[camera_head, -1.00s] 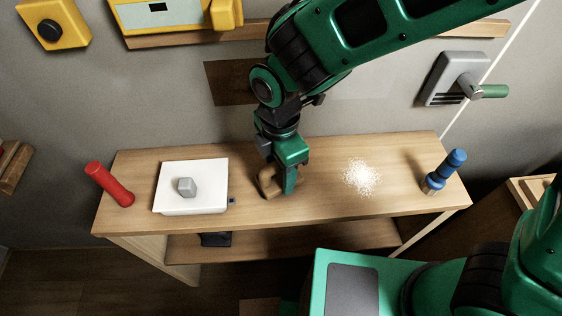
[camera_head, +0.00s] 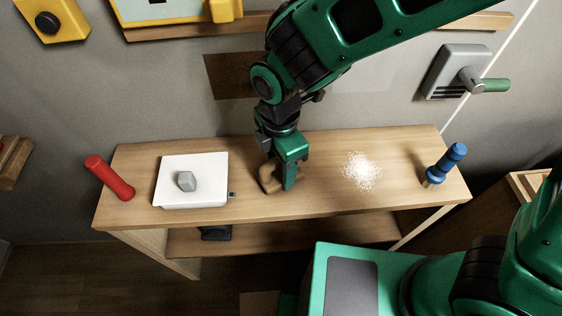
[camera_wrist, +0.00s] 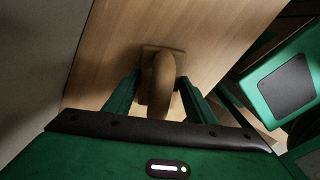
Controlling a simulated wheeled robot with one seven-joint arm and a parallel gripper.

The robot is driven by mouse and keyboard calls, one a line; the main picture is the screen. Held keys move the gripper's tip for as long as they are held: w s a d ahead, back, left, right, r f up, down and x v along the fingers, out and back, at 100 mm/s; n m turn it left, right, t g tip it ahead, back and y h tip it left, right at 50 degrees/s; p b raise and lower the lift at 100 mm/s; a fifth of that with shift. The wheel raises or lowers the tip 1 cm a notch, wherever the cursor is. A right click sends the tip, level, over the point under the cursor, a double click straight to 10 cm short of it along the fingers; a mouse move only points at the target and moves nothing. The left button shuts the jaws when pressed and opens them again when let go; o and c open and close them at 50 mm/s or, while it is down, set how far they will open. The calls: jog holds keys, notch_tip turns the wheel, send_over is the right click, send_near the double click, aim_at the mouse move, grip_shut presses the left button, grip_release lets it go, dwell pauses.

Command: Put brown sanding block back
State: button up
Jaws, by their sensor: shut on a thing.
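The brown sanding block (camera_head: 267,178) is at the middle of the wooden bench (camera_head: 325,200), partly hidden behind my gripper (camera_head: 281,182). In the wrist view the block (camera_wrist: 160,78) shows a rounded handle on a flat base, and my gripper (camera_wrist: 160,100) has one finger on each side of it, shut on it. The block is at the bench top; I cannot tell whether it touches the wood or is slightly raised.
A white tray-like scale (camera_head: 167,197) with a grey block (camera_head: 186,181) is left of my gripper. White powder (camera_head: 361,171) and a blue tool (camera_head: 445,165) are to the right. A grey switch box (camera_head: 452,72) is on the wall.

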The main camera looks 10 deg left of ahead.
jog(key=shift+f, duration=0.2)
jog(key=o, duration=1.3)
notch_tip(320, 180, up, 11)
jog(key=shift+w+f, duration=0.1)
jog(key=shift+f, duration=0.05)
